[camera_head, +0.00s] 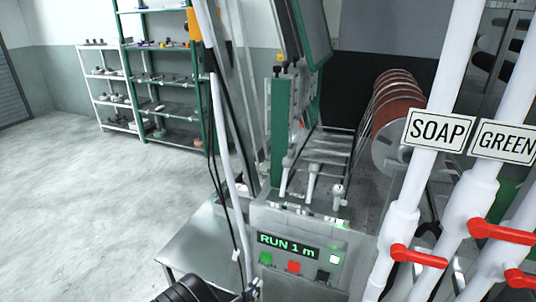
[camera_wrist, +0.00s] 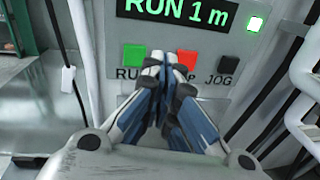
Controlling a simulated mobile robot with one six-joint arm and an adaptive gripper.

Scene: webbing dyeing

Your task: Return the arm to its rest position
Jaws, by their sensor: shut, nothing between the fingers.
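My gripper (camera_wrist: 168,92) is shut and empty in the wrist view, its fingertips together in front of the machine's control panel (camera_wrist: 238,62). The fingertips partly cover the label under the red button (camera_wrist: 187,62). A green button (camera_wrist: 134,58) is left of it and a black JOG button (camera_wrist: 222,62) right of it. Whether the fingers touch the panel cannot be told. In the head view, part of my arm shows at the bottom edge, below and left of the panel. The display (camera_head: 287,246) reads "RUN 1 m".
White pipes with red valve handles (camera_head: 418,256) and signs SOAP (camera_head: 437,130) and GREEN (camera_head: 505,141) stand at the right. A metal table (camera_head: 205,250) is left of the panel. Cables and a white pipe hang near it. Shelves (camera_head: 160,85) stand far back; the floor at left is clear.

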